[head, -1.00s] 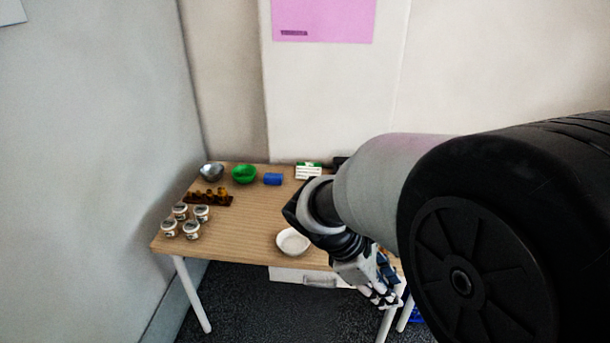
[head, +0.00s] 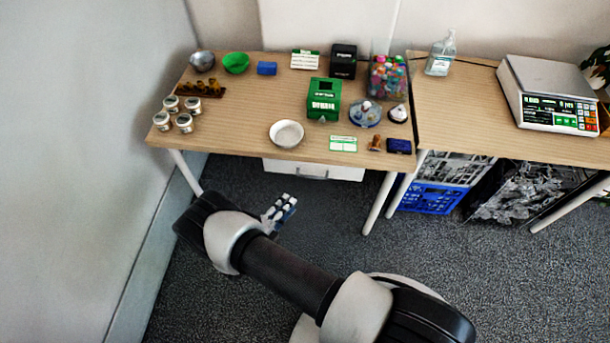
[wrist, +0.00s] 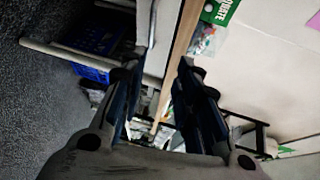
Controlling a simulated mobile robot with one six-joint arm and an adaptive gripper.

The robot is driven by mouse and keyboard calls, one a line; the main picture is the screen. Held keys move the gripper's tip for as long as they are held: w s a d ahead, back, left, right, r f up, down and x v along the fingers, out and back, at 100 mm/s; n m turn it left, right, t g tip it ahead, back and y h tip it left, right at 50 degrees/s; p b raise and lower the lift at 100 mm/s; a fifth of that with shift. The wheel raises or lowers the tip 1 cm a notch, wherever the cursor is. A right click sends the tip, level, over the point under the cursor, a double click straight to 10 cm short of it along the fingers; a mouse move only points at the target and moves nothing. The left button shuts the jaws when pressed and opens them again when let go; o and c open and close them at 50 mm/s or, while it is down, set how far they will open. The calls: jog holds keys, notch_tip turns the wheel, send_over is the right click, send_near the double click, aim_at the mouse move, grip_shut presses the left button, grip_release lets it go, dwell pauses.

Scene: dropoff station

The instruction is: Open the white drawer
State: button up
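The white drawer (head: 345,173) hangs under the front edge of the left table in the head view. Its front has a grey bar handle (head: 312,173) and looks closed. In the wrist view, what looks like the drawer's white front (wrist: 144,22) shows sideways at the top, beside the table edge. My gripper (head: 279,209) is below and left of the drawer in the head view, apart from it. In the wrist view my gripper (wrist: 157,75) has its two fingers spread, with nothing held between them.
The wooden table (head: 240,120) carries a white bowl (head: 286,133), a green box (head: 324,99) and several small items. A table leg (head: 379,203) stands right of the drawer, with a blue crate (head: 432,199) beyond it. The floor before the drawer is clear apart from my arm.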

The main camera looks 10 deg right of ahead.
jog(key=w+d+f+n+b, duration=0.1)
jog(key=w+d+f+b, duration=0.2)
jog(key=w+d, duration=0.7)
notch_tip(320, 180, down, 2)
jog(key=shift+w+d+f+n+t, duration=0.15)
jog(key=shift+w+d+n+t, duration=0.2)
jog(key=shift+w, duration=0.8)
jog(key=shift+c, duration=0.5)
grip_shut()
